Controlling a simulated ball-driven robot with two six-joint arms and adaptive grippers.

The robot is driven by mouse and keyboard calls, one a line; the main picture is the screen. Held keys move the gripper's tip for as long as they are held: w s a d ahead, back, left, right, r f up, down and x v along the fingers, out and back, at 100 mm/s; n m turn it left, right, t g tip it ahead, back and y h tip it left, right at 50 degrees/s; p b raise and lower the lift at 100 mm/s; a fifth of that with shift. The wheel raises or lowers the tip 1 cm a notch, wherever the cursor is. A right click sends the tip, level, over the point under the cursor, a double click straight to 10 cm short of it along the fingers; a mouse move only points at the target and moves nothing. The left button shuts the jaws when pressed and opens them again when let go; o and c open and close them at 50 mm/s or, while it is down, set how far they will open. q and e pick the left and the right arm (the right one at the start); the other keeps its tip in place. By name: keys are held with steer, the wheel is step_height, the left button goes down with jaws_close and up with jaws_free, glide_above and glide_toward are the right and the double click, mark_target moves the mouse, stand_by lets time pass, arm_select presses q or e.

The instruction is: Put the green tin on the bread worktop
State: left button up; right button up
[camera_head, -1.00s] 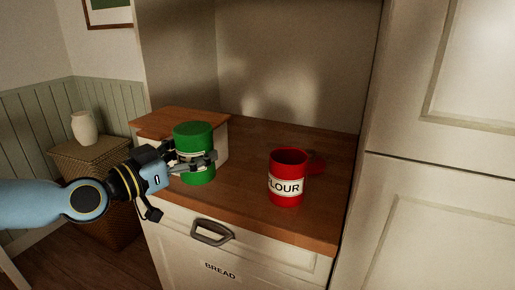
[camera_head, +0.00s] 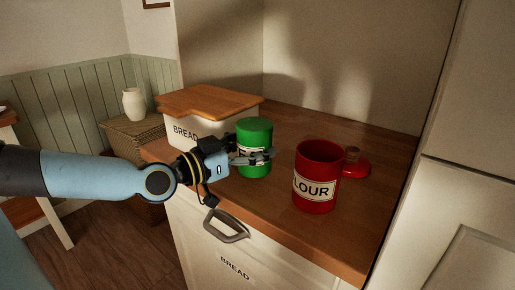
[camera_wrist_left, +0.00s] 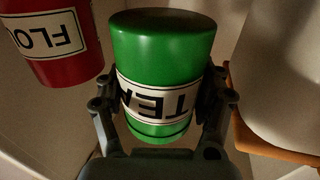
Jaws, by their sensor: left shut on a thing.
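The green tin (camera_head: 254,133) is upright over the wooden bread worktop (camera_head: 215,202), between the bread bin and the red flour tin. My left gripper (camera_head: 252,158) reaches in from the left and is shut on the green tin around its lower half. In the left wrist view the green tin (camera_wrist_left: 160,50) sits between both fingers, with part of a label reading "TE" showing. The head view does not clearly show whether the tin's base touches the worktop. My right gripper is in neither view.
A red flour tin (camera_head: 318,165) stands open to the right, with its red lid (camera_head: 356,169) behind it. A white bread bin (camera_head: 190,133) with a wooden lid stands at the left. A drawer handle (camera_head: 226,228) juts from the cabinet front. The front worktop strip is clear.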

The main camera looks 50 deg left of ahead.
arm_select(q)
step_height(320, 180, down, 3)
steer(key=shift+b, duration=0.95)
steer(key=shift+f, duration=0.3)
steer(key=shift+r, duration=0.15)
steer(key=o, duration=1.4)
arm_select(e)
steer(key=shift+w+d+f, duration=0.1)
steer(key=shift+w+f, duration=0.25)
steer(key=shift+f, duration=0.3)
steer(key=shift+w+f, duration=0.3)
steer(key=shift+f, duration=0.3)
